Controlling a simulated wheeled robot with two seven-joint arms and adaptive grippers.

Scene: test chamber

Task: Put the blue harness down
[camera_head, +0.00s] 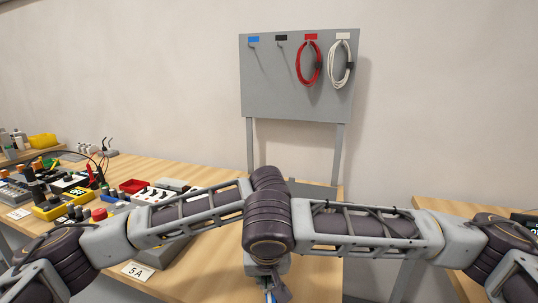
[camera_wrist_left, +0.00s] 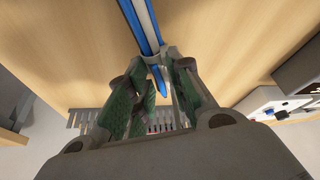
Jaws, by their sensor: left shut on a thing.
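The blue harness (camera_wrist_left: 146,32) shows in the left wrist view as blue strands with a paler strand between them, running from the top edge down to my left gripper (camera_wrist_left: 158,72). That gripper is shut on it, its green-padded fingers over a wooden table top. A short blue end shows below the fingertips.
A grey board (camera_head: 290,100) stands behind the table; a red harness (camera_head: 308,64) and a white harness (camera_head: 341,65) hang on it. Hooks under the blue and black labels are bare. Gadgets crowd the wooden table (camera_head: 200,258) at left. A slotted grey comb (camera_wrist_left: 85,118) lies below my left gripper.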

